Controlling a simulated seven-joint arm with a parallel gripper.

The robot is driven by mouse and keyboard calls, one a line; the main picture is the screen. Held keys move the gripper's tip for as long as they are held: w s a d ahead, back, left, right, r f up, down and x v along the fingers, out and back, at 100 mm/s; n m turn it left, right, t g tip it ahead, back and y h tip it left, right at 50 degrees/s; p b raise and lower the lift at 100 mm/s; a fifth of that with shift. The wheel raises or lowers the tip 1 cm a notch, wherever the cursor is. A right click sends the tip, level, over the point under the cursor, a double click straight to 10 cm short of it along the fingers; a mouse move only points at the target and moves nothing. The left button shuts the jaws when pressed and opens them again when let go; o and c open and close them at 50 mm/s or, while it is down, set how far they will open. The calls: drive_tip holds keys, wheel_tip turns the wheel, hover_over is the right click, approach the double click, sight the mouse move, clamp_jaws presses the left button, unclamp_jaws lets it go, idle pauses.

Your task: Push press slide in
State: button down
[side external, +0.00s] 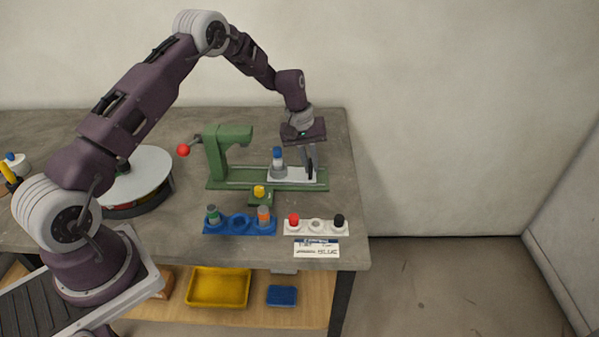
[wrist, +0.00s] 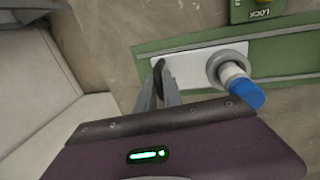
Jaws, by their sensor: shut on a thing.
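The green press (side external: 228,152) stands on the table, with a red-balled lever (side external: 183,150) at its left. Its white slide (side external: 292,175) lies on the green base rail (side external: 230,184), out to the right of the press head. A grey holder on the slide carries a white piece with a blue cap (side external: 277,152), upright; the cap also shows in the wrist view (wrist: 246,96). My gripper (side external: 311,170) is shut on the black slide handle (wrist: 160,74) at the slide's outer end. The fingers partly hide the handle.
A yellow lock knob (side external: 259,190) sits in front of the rail. A blue rack (side external: 226,228) and a white cap rack (side external: 302,230) stand nearer the front edge, with a card (side external: 316,248) reading BLUE. A round turntable (side external: 145,170) is at left.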

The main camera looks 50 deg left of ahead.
sight(278, 149)
drive_tip(key=shift+s+a, duration=2.3)
drive_tip(key=shift+a, duration=0.05)
drive_tip(key=shift+s+a, duration=0.25)
drive_tip(key=shift+s, duration=0.05)
drive_tip(key=shift+s+a+f, duration=0.15)
drive_tip(key=shift+s+a, duration=0.55)
drive_tip(key=c, duration=1.5)
unclamp_jaws()
wheel_tip(278, 149, up, 7)
drive_tip(key=shift+f, duration=0.2)
drive_tip(key=shift+r, duration=0.35)
drive_tip(key=shift+w+d, duration=0.1)
